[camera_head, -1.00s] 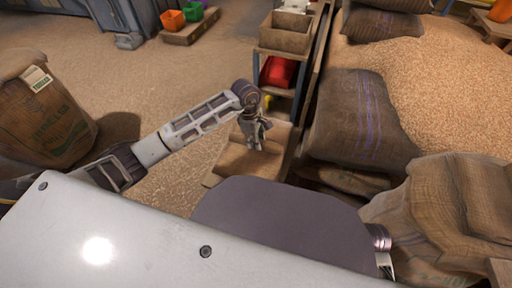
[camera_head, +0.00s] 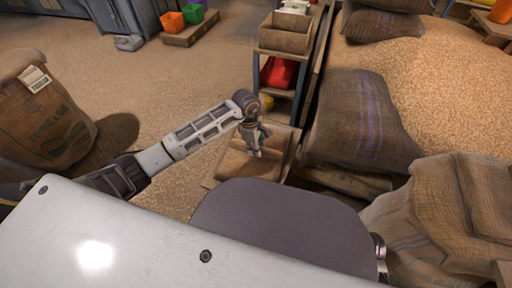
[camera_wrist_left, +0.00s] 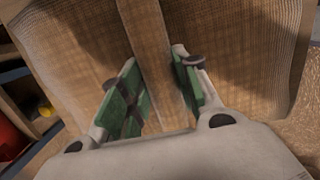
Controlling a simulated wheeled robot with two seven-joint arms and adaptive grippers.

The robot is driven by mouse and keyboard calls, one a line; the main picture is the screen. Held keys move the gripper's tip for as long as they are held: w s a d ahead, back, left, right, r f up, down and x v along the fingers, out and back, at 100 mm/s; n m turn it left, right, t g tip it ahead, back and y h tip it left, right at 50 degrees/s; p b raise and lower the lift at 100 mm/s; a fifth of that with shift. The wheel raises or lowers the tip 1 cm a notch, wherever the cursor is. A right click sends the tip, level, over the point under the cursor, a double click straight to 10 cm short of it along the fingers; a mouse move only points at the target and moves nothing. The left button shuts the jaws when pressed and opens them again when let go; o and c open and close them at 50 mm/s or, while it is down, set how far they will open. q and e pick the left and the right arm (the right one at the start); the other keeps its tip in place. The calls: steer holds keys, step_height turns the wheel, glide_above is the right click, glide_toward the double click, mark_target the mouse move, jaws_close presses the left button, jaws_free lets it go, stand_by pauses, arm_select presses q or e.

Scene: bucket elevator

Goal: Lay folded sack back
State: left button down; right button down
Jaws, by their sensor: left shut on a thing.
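The folded sack (camera_head: 236,166) is brown woven cloth lying low on the floor area below the shelf, in the middle of the head view. My left gripper (camera_head: 260,149) points down onto it. In the left wrist view the sack's cloth (camera_wrist_left: 240,55) fills most of the picture. There the left gripper (camera_wrist_left: 160,88) has its green-padded fingers on either side of a raised strip of cloth, shut on it. The sack's underside is hidden. My right gripper does not show.
A shelf rack (camera_head: 286,37) with a red item (camera_head: 279,72) stands just beyond the sack. Large filled sacks (camera_head: 362,118) and a grain heap (camera_head: 455,80) lie to the right. A tall standing sack (camera_head: 45,125) is at left. Floor between is clear.

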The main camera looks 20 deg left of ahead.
arm_select(q)
steer(key=shift+r, duration=0.1)
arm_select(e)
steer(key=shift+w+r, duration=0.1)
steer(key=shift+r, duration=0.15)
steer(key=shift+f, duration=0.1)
arm_select(q)
steer(key=c, duration=1.1)
jaws_free()
steer(key=shift+o, duration=0.2)
steer(key=shift+r, duration=0.3)
step_height(320, 180, up, 11)
steer(key=a+p, duration=0.1)
steer(key=p, duration=0.2)
steer(key=shift+a+r+p, duration=0.15)
steer(key=shift+a+p, duration=0.2)
steer(key=shift+a, duration=0.05)
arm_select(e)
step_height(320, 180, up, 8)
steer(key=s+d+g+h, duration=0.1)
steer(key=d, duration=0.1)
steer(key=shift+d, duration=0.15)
arm_select(q)
steer(key=shift+w, duration=0.1)
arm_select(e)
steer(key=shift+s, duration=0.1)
